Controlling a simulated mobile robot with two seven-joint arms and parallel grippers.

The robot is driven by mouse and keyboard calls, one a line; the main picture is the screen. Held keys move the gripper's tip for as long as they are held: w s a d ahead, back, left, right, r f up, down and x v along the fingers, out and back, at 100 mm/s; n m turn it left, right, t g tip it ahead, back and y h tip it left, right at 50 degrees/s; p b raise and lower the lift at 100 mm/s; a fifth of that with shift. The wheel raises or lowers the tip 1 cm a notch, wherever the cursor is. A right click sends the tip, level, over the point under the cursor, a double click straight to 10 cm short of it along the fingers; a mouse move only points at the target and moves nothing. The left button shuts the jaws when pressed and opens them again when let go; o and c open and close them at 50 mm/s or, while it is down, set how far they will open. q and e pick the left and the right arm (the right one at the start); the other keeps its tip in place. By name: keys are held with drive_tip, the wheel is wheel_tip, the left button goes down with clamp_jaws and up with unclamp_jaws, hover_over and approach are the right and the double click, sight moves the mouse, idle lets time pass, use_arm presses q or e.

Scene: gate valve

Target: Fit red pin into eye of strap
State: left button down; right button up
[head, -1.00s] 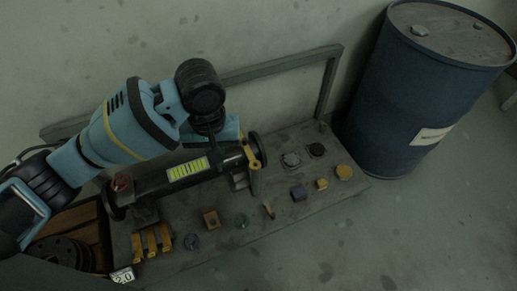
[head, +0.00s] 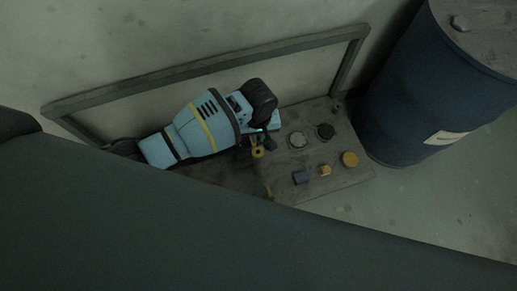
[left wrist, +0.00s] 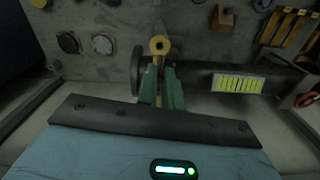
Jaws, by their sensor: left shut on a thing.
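The yellow strap with its round eye (left wrist: 160,45) shows in the left wrist view, just past the fingertips of my left gripper (left wrist: 160,72). The green fingers are shut on the strap's body, and the eye stays clear of them. In the head view the eye (head: 257,152) shows beside my left gripper (head: 266,136), which is partly hidden by its own wrist. A small red part (left wrist: 303,100) sits at the right end of the dark pipe (left wrist: 198,77) in the left wrist view. I cannot tell if it is the red pin. My right gripper is not in view.
A grey rail (head: 190,70) runs behind. A large dark shape covers the lower head view.

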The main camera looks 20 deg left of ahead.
sight(258, 146)
use_arm(q)
wheel_tip(258, 146, down, 4)
drive_tip(key=shift+f+b, duration=0.15)
drive_tip(key=shift+b, duration=0.65)
drive_tip(key=shift+f, duration=0.1)
drive_tip(key=shift+f, duration=0.15)
wheel_tip(258, 146, down, 4)
drive_tip(key=shift+r+b, duration=0.1)
drive_tip(key=shift+b, duration=0.95)
drive_tip(key=shift+f, duration=0.4)
drive_tip(key=shift+w, duration=0.1)
drive_tip(key=shift+r, duration=0.1)
